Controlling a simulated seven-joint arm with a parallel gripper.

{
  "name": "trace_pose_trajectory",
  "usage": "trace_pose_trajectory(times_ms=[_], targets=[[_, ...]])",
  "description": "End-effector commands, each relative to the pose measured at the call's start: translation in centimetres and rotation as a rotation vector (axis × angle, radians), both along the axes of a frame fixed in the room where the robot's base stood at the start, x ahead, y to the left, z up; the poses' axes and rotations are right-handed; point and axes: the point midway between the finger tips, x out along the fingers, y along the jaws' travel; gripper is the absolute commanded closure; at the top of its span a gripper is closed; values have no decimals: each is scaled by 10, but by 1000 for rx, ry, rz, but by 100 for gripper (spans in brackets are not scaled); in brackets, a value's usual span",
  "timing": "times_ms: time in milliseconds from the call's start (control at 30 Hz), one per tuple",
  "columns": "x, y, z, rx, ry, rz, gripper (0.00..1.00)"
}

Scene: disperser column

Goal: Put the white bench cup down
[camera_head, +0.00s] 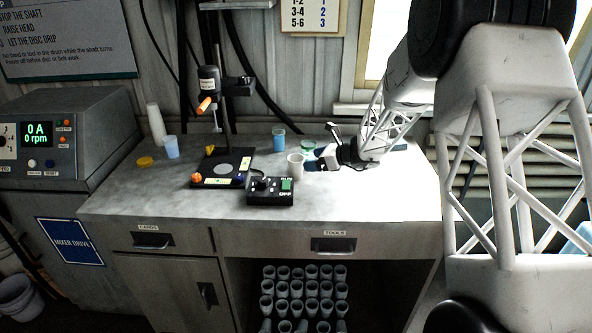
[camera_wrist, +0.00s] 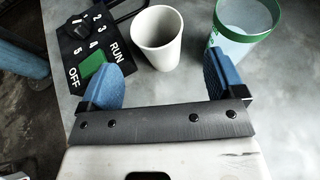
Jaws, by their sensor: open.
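The white bench cup (camera_wrist: 156,38) stands upright and looks empty on the grey bench, in the upper middle of the wrist view. In the head view the cup (camera_head: 296,166) is just left of my gripper (camera_head: 313,165). In the wrist view my gripper (camera_wrist: 162,80) is open, with its two blue fingers apart. The cup is ahead of the fingertips, in line with the gap between them, and nothing is held. I cannot tell whether either finger touches the cup.
A black control box (camera_head: 270,190) with a green switch is close on the cup's left. A green-rimmed container (camera_wrist: 241,30) is close on its right. A disperser stand (camera_head: 222,168), a blue cup (camera_head: 279,139) and a mixer drive console (camera_head: 60,135) are farther off. The bench's right front (camera_head: 380,195) is clear.

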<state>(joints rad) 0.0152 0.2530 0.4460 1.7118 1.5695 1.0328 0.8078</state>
Motion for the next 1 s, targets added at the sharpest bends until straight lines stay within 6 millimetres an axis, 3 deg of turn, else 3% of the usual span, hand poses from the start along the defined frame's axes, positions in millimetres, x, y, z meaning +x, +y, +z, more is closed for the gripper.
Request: trace_pose_trajectory(times_ms=[400,1000], targets=[[8,21,-9,0,-1,1,12],[12,33,-17,-1,1,1,12]])
